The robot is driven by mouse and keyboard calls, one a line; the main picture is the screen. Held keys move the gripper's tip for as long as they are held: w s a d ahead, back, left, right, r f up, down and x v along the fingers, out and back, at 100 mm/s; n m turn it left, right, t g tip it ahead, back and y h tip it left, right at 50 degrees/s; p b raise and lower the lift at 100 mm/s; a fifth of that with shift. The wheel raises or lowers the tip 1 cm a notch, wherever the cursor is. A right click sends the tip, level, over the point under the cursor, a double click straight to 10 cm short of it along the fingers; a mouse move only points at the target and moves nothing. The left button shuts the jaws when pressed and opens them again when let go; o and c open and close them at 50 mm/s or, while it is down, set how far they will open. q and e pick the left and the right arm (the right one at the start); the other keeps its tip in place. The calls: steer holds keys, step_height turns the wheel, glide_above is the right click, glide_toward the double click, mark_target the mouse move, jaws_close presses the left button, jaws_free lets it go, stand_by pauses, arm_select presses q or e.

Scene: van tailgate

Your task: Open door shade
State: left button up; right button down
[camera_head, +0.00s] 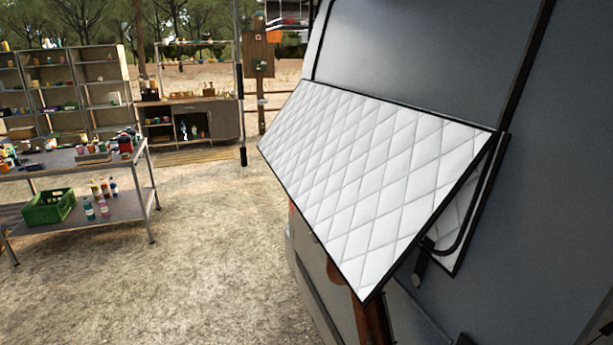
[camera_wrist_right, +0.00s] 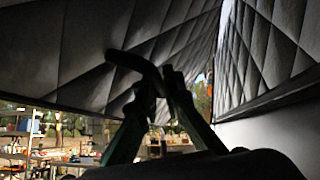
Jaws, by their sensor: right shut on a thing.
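The door shade (camera_head: 375,175) is a white quilted panel with a black edge. It slants outward from the van's grey door, its upper edge near the door and its lower edge standing away. A second quilted part (camera_head: 455,235) shows behind it at the right, with a curved black bar beside it. In the right wrist view the quilted underside (camera_wrist_right: 85,50) is dark overhead. My right gripper (camera_wrist_right: 163,82) is shut on a dark curved bar (camera_wrist_right: 128,62) beneath the shade. The shade mostly hides this gripper in the head view. My left gripper is not in view.
The van's grey side (camera_head: 560,230) fills the right. A metal table (camera_head: 70,158) with small items and a green crate (camera_head: 48,207) stands at left. Shelves (camera_head: 75,85) and a workbench (camera_head: 195,118) are further back. The sandy ground between is clear.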

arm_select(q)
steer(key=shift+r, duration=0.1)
arm_select(e)
steer(key=c, duration=2.3)
jaws_free()
steer(key=shift+c, duration=0.2)
steer(key=shift+s+d+f, duration=0.15)
steer(key=shift+s+f, duration=0.25)
steer(key=shift+f, duration=0.1)
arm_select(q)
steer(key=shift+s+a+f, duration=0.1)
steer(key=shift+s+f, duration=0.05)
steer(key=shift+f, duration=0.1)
arm_select(e)
steer(key=v, duration=0.7)
steer(key=shift+s+a, duration=0.25)
steer(key=shift+r, duration=0.1)
